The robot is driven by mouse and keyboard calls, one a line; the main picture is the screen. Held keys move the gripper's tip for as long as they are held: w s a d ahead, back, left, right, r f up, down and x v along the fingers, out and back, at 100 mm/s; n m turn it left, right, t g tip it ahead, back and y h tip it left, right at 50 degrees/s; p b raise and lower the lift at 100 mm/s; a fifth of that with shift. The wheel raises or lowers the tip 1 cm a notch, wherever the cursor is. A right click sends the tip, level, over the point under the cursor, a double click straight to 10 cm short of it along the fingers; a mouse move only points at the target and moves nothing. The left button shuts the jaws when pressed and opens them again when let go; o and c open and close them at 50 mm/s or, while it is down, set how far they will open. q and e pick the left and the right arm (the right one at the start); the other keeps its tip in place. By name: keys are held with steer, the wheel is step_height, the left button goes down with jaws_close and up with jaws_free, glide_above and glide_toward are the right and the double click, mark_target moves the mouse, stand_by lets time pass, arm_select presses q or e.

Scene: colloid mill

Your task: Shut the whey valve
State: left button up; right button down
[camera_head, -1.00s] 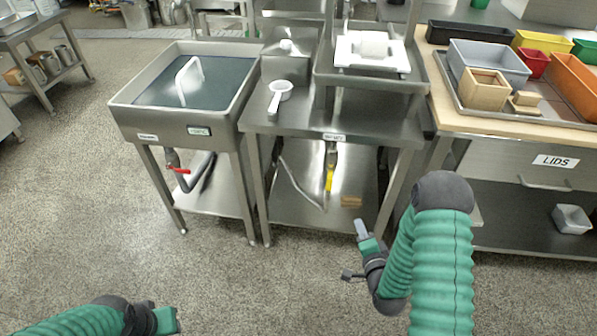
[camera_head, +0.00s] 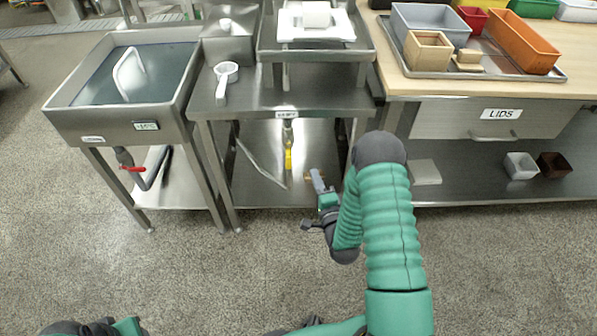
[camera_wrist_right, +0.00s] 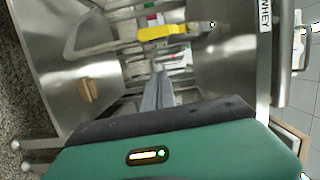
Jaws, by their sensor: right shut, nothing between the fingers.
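The whey valve's yellow lever (camera_head: 288,158) hangs down under the middle steel table, below a small label (camera_head: 287,114). In the right wrist view the lever (camera_wrist_right: 162,32) lies roughly in line with the steel pipe, and the label (camera_wrist_right: 265,15) reads WHEY. My right gripper (camera_head: 318,178) is shut and empty, to the right of and a little below the lever in the head view. Its fingers (camera_wrist_right: 158,80) point toward the lever in the wrist view, with a gap between. My left gripper (camera_head: 128,326) is at the bottom left edge, its fingers not clearly seen.
A sink (camera_head: 120,82) with a red-handled valve (camera_head: 132,169) stands left. A white strainer (camera_head: 225,75) sits on the middle table (camera_head: 270,95). A wooden block (camera_wrist_right: 88,90) lies on its lower shelf. The LIDS bench (camera_head: 490,125) is right. Floor in front is clear.

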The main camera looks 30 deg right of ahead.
mark_target(289, 162)
steer(key=w+a+b, duration=0.2)
steer(key=w, duration=0.4)
steer(key=shift+a+b, duration=0.15)
steer(key=shift+b, duration=0.25)
steer(key=shift+f, duration=0.2)
